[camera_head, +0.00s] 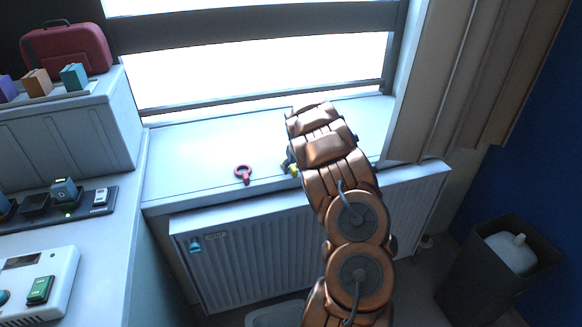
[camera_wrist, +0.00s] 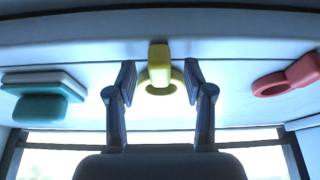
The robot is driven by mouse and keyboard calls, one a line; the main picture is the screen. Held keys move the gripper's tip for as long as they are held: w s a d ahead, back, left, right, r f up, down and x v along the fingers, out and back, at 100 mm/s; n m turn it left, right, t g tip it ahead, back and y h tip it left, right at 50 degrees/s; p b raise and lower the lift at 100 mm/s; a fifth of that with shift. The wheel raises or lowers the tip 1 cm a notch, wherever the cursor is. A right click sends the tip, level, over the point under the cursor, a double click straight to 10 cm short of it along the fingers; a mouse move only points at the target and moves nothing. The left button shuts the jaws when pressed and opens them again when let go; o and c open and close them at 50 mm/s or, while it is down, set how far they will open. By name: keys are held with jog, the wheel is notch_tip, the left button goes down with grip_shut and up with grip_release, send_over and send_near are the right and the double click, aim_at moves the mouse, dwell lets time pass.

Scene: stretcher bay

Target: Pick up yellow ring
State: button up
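The yellow ring (camera_wrist: 158,56) lies on the pale window sill (camera_head: 205,150). In the wrist view it has a raised yellow tab and a round loop, and it sits between my two fingertips. My gripper (camera_wrist: 160,82) is open, with one finger on each side of the ring and a visible gap to each. In the head view only a small part of the yellow ring (camera_head: 293,170) shows beside my arm, which hides the rest and most of my gripper.
A red ring (camera_head: 243,174) lies on the sill to the left; it shows at the right in the wrist view (camera_wrist: 290,76). A teal item on a white base (camera_wrist: 45,103) is at the left there. A radiator (camera_head: 250,245) is below the sill, a bin (camera_head: 465,265) at right.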

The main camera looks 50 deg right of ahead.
grip_shut()
jog(key=shift+r, duration=0.1)
dwell(0.3)
